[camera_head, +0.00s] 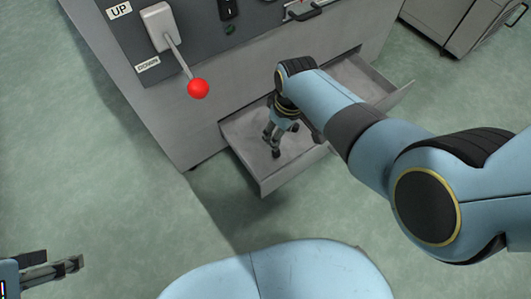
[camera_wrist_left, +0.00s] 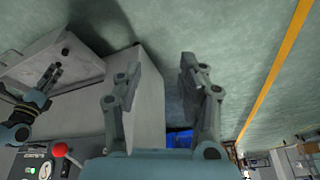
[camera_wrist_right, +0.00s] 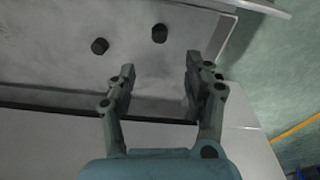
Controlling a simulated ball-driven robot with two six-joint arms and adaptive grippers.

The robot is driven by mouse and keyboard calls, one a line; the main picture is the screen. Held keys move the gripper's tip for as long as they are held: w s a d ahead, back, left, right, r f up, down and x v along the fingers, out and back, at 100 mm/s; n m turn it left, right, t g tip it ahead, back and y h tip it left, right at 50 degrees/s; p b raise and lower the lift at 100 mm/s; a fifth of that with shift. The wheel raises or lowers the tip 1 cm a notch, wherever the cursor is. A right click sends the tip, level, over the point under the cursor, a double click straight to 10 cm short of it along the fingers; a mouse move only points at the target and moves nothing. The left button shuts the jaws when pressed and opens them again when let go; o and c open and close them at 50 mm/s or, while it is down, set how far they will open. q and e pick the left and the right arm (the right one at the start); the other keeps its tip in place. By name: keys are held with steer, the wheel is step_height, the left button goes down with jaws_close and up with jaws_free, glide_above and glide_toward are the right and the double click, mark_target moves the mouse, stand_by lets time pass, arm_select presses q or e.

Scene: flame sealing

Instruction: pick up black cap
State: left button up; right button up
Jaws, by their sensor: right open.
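Two small black caps lie apart on the floor of the open drawer (camera_head: 248,128); in the right wrist view one cap (camera_wrist_right: 100,46) is left and another cap (camera_wrist_right: 159,33) is nearer the middle. My right gripper (camera_wrist_right: 160,72) is open and empty, its fingertips a little short of both caps in that view. In the head view my right gripper (camera_head: 270,138) points down into the drawer, and its fingers are hard to tell from the caps. My left gripper (camera_wrist_left: 160,75) is open and empty, away from the drawer; in the head view it shows at the lower left (camera_head: 75,264).
The drawer juts from a grey machine whose lever has a red ball knob (camera_head: 198,88). The drawer walls surround the right gripper. A grey cabinet (camera_head: 450,22) stands at the upper right. The green floor left of the machine is clear.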

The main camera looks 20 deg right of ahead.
mark_target(277, 152)
step_height(277, 152, down, 4)
steer(key=shift+r+b, duration=0.1)
steer(key=shift+b, duration=1.05)
steer(key=shift+w+f+b, duration=0.2)
steer(key=shift+f+b, duration=0.3)
steer(key=shift+f, duration=0.2)
steer(key=shift+s+a+f+b, duration=0.1)
steer(key=shift+f+b, duration=0.75)
steer(key=shift+f, duration=0.15)
arm_select(q)
step_height(277, 152, down, 8)
steer(key=f+t+b, duration=0.1)
steer(key=t, duration=0.6)
arm_select(e)
steer(key=shift+f, duration=0.55)
steer(key=shift+w+f+b, duration=0.2)
steer(key=shift+f+b, duration=0.7)
steer(key=shift+f, duration=0.1)
arm_select(q)
steer(key=w+d+r+m+t+h, duration=0.1)
steer(key=w+r+t, duration=0.4)
steer(key=w+r, duration=0.2)
steer(key=shift+w+d+r, duration=0.25)
steer(key=shift+d+r, duration=0.05)
steer(key=shift+r, duration=0.5)
arm_select(e)
steer(key=shift+c, duration=0.2)
steer(key=c, duration=0.8)
